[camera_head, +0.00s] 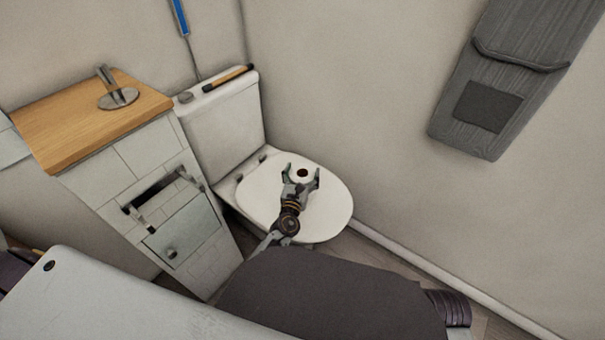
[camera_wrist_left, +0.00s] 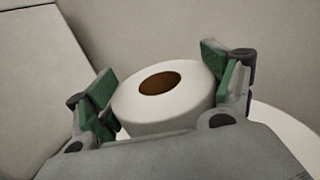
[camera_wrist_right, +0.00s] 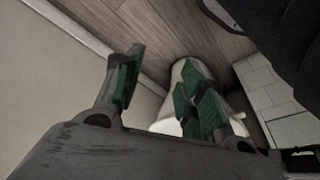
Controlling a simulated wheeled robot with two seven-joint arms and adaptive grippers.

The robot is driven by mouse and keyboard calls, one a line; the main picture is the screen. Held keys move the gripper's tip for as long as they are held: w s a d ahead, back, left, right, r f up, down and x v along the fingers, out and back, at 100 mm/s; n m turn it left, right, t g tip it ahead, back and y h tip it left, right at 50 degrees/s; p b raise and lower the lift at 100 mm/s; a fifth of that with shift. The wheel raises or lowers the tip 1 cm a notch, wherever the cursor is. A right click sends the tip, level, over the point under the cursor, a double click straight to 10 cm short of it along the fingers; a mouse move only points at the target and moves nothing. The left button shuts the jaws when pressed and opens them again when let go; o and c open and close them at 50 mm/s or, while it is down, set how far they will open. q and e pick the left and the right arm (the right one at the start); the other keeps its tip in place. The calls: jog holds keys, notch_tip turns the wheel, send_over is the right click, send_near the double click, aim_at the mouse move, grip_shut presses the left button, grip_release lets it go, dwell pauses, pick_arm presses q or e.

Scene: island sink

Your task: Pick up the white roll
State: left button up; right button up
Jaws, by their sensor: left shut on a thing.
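The white roll (camera_head: 304,181) stands upright with its brown core hole facing up, over the closed white toilet lid (camera_head: 334,205). My left gripper (camera_head: 301,172) reaches over the lid and is shut on the roll, with one finger on each side. In the left wrist view the roll (camera_wrist_left: 168,104) sits between the green finger pads; whether its base touches the lid is hidden. My right gripper (camera_wrist_right: 160,92) shows only in its own wrist view, its fingers apart with nothing between them.
The toilet tank (camera_head: 222,125) stands behind the lid with a dark, orange-ended item (camera_head: 229,78) on top. A grey wall-hung board (camera_head: 510,75) is at upper right.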

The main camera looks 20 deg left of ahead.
notch_tip(320, 180, down, 7)
jog(key=s+d+g+h+p, duration=0.1)
jog(key=p, duration=0.4)
jog(key=shift+s+d+g, duration=0.25)
jog(key=shift+d+g, duration=0.1)
jog(key=shift+g, duration=0.05)
jog(key=shift+r, duration=0.1)
dwell(0.3)
